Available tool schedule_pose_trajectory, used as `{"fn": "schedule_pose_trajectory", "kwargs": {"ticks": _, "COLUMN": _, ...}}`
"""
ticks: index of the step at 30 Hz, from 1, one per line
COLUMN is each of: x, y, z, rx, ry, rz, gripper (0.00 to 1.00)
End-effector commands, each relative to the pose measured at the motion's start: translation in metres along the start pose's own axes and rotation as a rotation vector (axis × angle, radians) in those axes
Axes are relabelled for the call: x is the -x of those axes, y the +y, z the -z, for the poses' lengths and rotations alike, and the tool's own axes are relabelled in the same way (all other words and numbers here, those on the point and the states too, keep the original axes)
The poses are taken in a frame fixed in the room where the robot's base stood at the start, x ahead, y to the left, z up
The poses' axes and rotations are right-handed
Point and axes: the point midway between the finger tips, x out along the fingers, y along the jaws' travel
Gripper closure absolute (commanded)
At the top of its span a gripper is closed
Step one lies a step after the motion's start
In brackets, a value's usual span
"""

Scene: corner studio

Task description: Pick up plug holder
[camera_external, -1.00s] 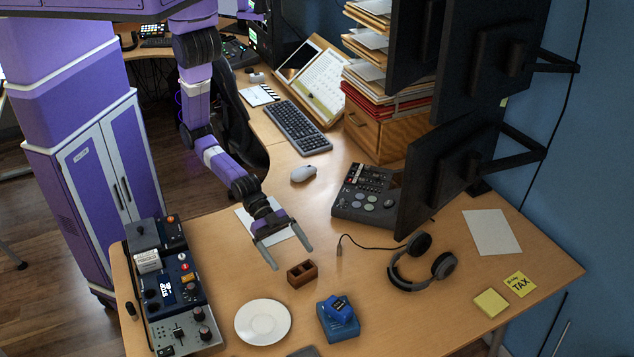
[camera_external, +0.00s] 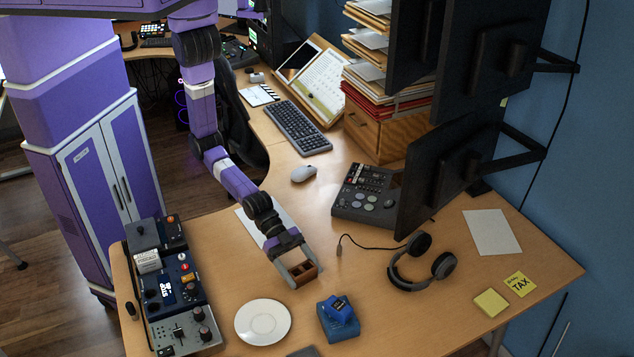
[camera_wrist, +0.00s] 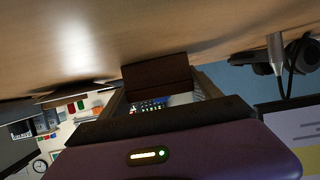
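The plug holder appears to be the small brown wooden block with open compartments (camera_external: 304,277). It sits on the desk in the external view, and its dark brown side shows in the wrist view (camera_wrist: 157,73). My gripper (camera_external: 305,279) reaches down to it with one finger on each side. In the wrist view the fingers (camera_wrist: 160,80) flank the block closely and appear to touch its sides. The gripper looks shut on it. The block seems to be still at desk height. Parts of it are hidden by the fingers.
A white saucer (camera_external: 263,334) and a blue block-like item (camera_external: 338,318) stand close in front. Headphones (camera_external: 423,264) and a cable (camera_external: 356,242) lie to the right. A control panel (camera_external: 168,290) stands left. A mouse (camera_external: 304,173) and a mixer (camera_external: 366,202) are behind.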

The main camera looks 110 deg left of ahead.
Motion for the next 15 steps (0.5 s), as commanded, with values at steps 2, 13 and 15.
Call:
{"fn": "schedule_pose_trajectory", "kwargs": {"ticks": 2, "x": 0.0001, "y": 0.0002, "z": -0.0001, "rx": 0.0, "ry": 0.0, "rz": 0.0, "gripper": 0.47}}
{"fn": "schedule_pose_trajectory", "kwargs": {"ticks": 13, "x": 0.0004, "y": 0.0002, "z": 0.0011, "rx": 0.0, "ry": 0.001, "rz": 0.0, "gripper": 0.74}}
{"fn": "schedule_pose_trajectory", "kwargs": {"ticks": 15, "x": 0.001, "y": 0.0002, "z": 0.0028, "rx": 0.001, "ry": 0.002, "rz": 0.0, "gripper": 0.74}}
